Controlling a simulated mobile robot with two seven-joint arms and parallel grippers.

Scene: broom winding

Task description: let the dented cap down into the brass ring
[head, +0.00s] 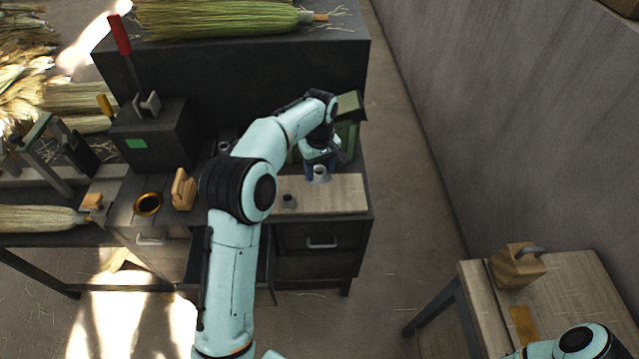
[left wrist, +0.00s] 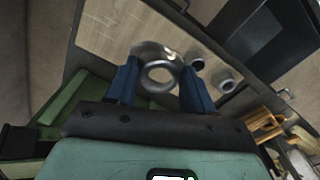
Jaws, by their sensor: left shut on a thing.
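My left gripper (head: 320,166) is shut on a grey metal cap (head: 320,175), held over the right part of the bench. In the left wrist view the blue fingers (left wrist: 154,88) grip the shiny cap (left wrist: 160,73) from both sides, and its round opening faces the camera. I cannot make out a dent. The brass ring (head: 148,204) lies on the bench's left part, well left of the held cap, with a dark opening. My right gripper is outside the views; only part of my right arm shows at the lower right.
A small dark cup (head: 289,201) stands on the pale wooden board (head: 335,196). A wooden block (head: 184,189) stands beside the brass ring. A dark box (head: 155,140) with a red-handled lever (head: 120,36) is behind. A side table (head: 570,300) stands right, across clear floor.

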